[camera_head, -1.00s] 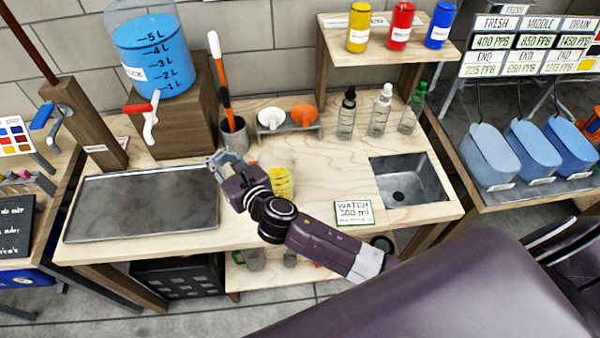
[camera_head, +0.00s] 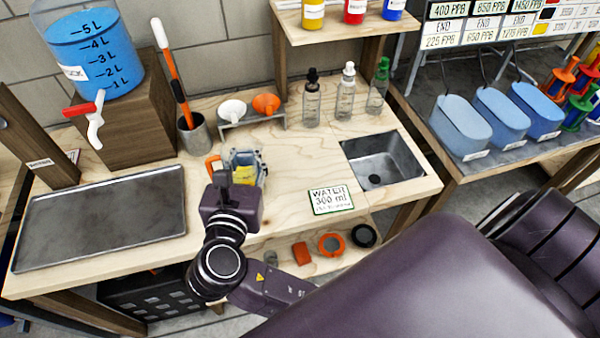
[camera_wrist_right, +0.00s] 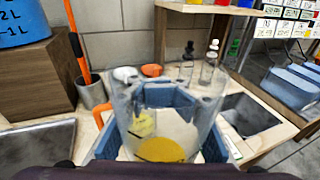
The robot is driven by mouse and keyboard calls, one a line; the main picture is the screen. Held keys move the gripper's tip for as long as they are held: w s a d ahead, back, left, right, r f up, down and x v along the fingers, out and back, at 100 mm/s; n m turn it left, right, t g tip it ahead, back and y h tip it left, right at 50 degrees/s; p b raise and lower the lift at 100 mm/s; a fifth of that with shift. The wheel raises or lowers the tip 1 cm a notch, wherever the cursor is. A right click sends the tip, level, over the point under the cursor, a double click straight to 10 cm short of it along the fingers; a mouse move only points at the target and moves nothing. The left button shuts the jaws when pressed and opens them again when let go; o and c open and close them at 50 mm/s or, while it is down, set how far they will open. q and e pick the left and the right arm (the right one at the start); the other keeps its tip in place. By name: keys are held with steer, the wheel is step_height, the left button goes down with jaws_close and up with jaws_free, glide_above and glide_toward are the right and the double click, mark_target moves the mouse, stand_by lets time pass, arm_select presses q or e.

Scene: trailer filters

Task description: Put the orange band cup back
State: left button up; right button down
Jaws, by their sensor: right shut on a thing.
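My right gripper (camera_head: 246,168) is over the middle of the wooden worktop, its blue fingers shut around a clear cup (camera_wrist_right: 168,120). The cup shows a yellow patch low down, and the wrist view looks into its open top. An orange loop (camera_head: 213,166) shows at its left side, like a handle; I cannot tell if it belongs to the cup. No orange band shows clearly on the held cup. On the lower shelf is an orange-rimmed round item (camera_head: 331,244), possibly a cup seen from above. My left gripper is out of view.
A metal tray (camera_head: 100,218) lies left, a sink (camera_head: 382,160) right, with a water card (camera_head: 331,199) near it. Behind stand a brush pot (camera_head: 194,134), a funnel rack (camera_head: 252,120) and several dropper bottles (camera_head: 345,95). A black-rimmed item (camera_head: 364,235) is on the lower shelf.

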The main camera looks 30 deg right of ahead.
steer(key=s+d+f+m+g+h+b, duration=0.1)
steer(key=d+f+b, duration=0.1)
steer(key=d, duration=0.3)
steer(key=w+d+r+n+t+y+b, duration=0.2)
steer(key=w+d+n+t+y+b, duration=0.15)
steer(key=w+d, duration=1.2)
steer(key=shift+g+y, duration=0.35)
steer(key=shift+y, duration=0.2)
steer(key=shift+w+a+f+b, duration=0.15)
steer(key=shift+f+b, duration=0.8)
steer(key=shift+f, duration=4)
steer(key=shift+s+a+f+b, duration=0.15)
steer(key=shift+f+b, duration=0.8)
steer(key=shift+f, duration=4)
steer(key=shift+w+f, duration=0.1)
steer(key=shift+f, duration=0.05)
steer(key=c, duration=1.5)
jaws_free()
